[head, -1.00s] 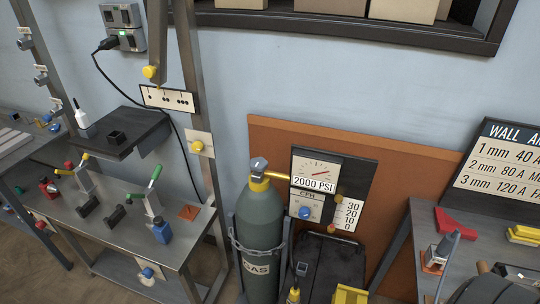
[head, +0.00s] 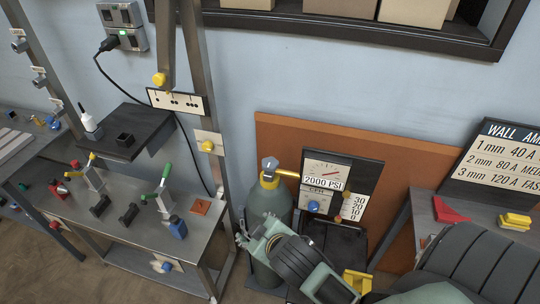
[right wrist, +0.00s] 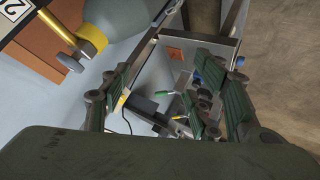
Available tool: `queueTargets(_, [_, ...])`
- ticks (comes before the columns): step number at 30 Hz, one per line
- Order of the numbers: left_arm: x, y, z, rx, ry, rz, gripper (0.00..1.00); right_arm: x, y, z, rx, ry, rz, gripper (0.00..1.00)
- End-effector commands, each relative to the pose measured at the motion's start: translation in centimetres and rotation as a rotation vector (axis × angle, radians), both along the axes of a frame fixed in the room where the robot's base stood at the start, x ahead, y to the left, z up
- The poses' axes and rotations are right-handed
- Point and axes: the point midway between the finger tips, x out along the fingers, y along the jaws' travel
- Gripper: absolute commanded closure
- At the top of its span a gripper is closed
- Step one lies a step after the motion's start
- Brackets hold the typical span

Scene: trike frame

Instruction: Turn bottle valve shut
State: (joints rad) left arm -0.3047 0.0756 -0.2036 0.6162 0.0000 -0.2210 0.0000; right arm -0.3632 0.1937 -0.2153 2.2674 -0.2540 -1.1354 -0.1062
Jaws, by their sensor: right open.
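The gas bottle (head: 266,204) is a grey-green cylinder standing in front of the orange-brown board. On its top are a yellow collar (head: 268,181) and a small grey valve knob (head: 269,164). My right gripper (head: 258,238) is open and empty, in front of the bottle's body and below the knob in the head view; it hides the lower bottle. In the right wrist view, the knob (right wrist: 70,62), collar (right wrist: 92,38) and bottle top (right wrist: 120,20) lie at the upper left, outside the open fingers of the right gripper (right wrist: 168,75). My left gripper is not in view.
A gauge panel (head: 370,178) reading 2000 PSI stands right of the bottle, joined by a yellow pipe (head: 288,174). A steel workbench (head: 140,235) with clamps is at the left, beside a metal post (head: 203,100). A grey table (head: 425,225) is at the right.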

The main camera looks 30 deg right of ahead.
Motion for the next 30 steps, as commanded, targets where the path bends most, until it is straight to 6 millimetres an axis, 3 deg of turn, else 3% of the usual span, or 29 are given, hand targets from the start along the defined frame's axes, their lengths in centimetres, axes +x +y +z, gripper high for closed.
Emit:
queueTargets(3, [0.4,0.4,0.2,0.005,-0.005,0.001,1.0,5.5,0.3,4.6,-0.14,-0.205,0.099,0.44])
queueTargets(8, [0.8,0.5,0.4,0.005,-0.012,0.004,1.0,12.2,2.5,11.9,-0.387,-0.511,0.278,0.44])
queueTargets(12, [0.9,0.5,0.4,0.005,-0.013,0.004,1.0,16.7,7.2,18.9,-0.7,-0.823,0.515,0.44])
queueTargets(16, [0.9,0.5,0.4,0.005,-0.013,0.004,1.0,18.4,13.1,22.9,-1.023,-1.08,0.787,0.44])
queueTargets(19, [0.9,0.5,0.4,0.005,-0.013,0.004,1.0,18.6,17.2,23.3,-1.279,-1.235,1.028,0.44])
queueTargets(22, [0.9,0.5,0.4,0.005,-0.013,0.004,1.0,18.5,19.7,21.4,-1.527,-1.338,1.303,0.44])
queueTargets(25, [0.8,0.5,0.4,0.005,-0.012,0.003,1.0,18.7,19.9,17.9,-1.754,-1.374,1.617,0.44])
queueTargets(28, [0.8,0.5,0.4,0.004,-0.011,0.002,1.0,19.3,17.1,13.8,-1.931,-1.327,1.976,0.44])
queueTargets(29, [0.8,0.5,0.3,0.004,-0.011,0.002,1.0,19.5,15.6,12.5,1.959,1.284,-2.079,0.44])
queueTargets(30, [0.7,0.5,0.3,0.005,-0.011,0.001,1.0,19.8,13.3,11.1,1.865,1.145,-2.088,0.44])
